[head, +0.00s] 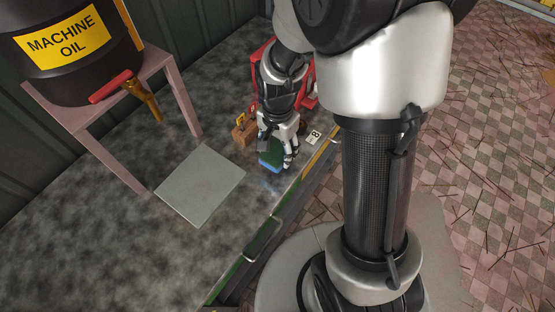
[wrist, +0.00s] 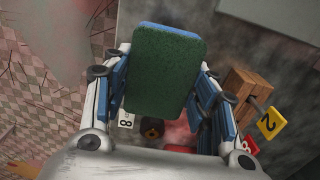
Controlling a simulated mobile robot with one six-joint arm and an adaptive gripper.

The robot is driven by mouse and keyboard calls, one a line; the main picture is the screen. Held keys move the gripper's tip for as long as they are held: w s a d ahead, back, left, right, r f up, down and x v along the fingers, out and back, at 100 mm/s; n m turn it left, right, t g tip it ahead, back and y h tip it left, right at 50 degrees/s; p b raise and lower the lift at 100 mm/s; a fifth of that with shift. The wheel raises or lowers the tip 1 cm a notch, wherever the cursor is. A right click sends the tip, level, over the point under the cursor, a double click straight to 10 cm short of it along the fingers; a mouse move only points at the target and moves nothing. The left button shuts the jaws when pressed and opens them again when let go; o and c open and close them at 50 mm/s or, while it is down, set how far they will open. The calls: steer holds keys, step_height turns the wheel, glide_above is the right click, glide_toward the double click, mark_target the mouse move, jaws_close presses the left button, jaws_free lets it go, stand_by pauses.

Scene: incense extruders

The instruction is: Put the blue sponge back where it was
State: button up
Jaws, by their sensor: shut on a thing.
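The sponge (head: 270,158) has a green scouring face and a blue side. My gripper (head: 278,150) is shut on it, low over the grey mottled worktop (head: 120,235). I cannot tell whether the sponge touches the top. In the wrist view the sponge (wrist: 163,70) shows its green face, with a blue edge at the top. The fingers of my gripper (wrist: 160,85) lie along its left and right sides.
A wooden block (wrist: 246,87) with a yellow "2" tag (wrist: 270,122) stands close by. A white "8" card (head: 314,137) lies near the worktop's front edge. A pale square plate (head: 200,185) lies left, beside a pink stand (head: 178,95) bearing an oil drum (head: 75,50). Red equipment (head: 308,85) stands behind.

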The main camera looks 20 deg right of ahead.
mark_target(278, 159)
steer(key=shift+f+b, duration=0.8)
steer(key=shift+f, duration=1.65)
steer(key=shift+f, duration=0.1)
steer(key=shift+f, duration=0.15)
steer(key=o, duration=1)
steer(key=shift+r, duration=0.2)
